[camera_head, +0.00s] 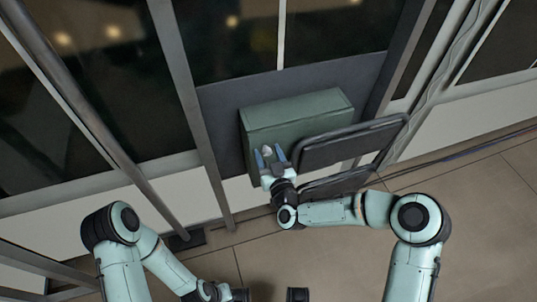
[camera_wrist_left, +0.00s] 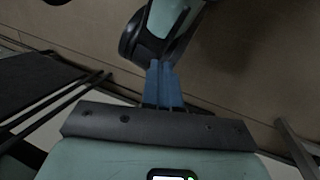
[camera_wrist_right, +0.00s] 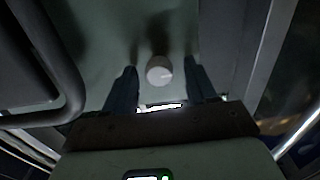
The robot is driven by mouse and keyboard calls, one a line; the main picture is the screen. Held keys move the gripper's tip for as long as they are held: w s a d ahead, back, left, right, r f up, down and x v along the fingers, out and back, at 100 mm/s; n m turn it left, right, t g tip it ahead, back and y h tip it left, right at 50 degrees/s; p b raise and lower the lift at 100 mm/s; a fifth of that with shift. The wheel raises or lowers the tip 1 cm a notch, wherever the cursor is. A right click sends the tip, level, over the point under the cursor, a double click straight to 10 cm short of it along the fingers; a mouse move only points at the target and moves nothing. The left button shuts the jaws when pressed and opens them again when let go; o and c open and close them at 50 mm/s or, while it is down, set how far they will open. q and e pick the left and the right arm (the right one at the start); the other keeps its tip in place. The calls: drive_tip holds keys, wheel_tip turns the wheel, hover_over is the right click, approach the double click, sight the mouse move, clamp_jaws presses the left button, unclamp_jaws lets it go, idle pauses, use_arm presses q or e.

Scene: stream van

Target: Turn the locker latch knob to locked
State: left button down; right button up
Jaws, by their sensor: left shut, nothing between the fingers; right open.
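The locker (camera_head: 298,117) is a grey-green box against the dark panel below the windows. Its latch knob (camera_wrist_right: 159,70) is a pale round knob with a small light mark on its face, on the locker front. In the head view the knob (camera_head: 267,151) shows as a small pale spot between my right fingers. My right gripper (camera_head: 268,157) is open at the locker front, its blue fingers on either side of the knob; in the right wrist view a gap shows on both sides. My left gripper (camera_wrist_left: 166,84) is shut and empty, low and away from the locker.
A dark folding chair (camera_head: 350,143) stands just right of the knob, close to my right gripper. Metal posts (camera_head: 192,110) rise left of the locker. A cable (camera_head: 470,153) runs along the wall at right. The tiled floor (camera_head: 330,240) in front is largely clear.

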clamp_jaws()
